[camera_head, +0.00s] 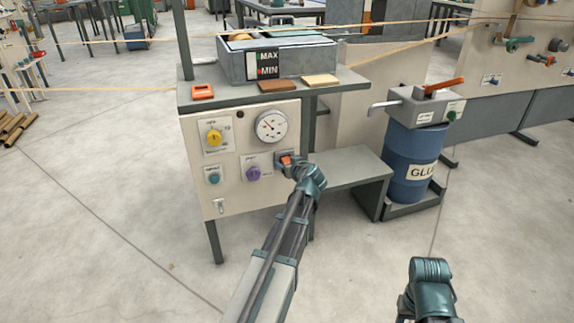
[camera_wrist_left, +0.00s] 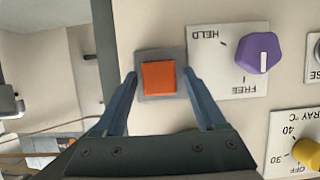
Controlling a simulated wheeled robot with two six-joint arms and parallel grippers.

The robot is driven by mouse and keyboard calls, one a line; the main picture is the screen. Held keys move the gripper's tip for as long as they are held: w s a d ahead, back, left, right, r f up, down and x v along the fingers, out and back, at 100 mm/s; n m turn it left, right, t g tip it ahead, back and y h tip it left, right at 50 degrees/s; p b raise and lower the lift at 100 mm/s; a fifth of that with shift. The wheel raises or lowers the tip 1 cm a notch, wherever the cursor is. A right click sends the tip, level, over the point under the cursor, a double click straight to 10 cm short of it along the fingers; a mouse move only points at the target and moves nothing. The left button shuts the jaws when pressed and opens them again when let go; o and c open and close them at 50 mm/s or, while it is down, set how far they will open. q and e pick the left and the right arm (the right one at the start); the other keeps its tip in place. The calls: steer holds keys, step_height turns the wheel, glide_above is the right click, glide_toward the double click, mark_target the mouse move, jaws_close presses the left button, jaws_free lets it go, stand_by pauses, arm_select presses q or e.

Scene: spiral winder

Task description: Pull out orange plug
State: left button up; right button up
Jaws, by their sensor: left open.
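The orange plug (camera_head: 286,160) sits at the lower right of the cream control panel, partly hidden by my left gripper. In the left wrist view the orange plug (camera_wrist_left: 158,76) is a square block on a grey square base. My left gripper (camera_head: 292,164) is open at the panel. In the left wrist view its two fingers (camera_wrist_left: 160,82) stand on either side of the plug, with the tips near the edges of the grey base. I cannot tell whether they touch it.
A purple knob (camera_head: 253,174) marked HELD and FREE is beside the plug. A yellow knob (camera_head: 214,137), a teal button (camera_head: 213,179) and a gauge (camera_head: 271,126) are on the panel. A grey shelf (camera_head: 345,168) and a blue glue drum (camera_head: 408,165) stand to the right.

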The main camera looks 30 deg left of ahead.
stand_by(0.4)
arm_select(q)
jaws_close()
steer(key=shift+s+d, duration=0.1)
steer(key=shift+d, duration=0.05)
stand_by(0.4)
steer(key=shift+s+d, duration=1.85)
steer(key=shift+d, duration=0.3)
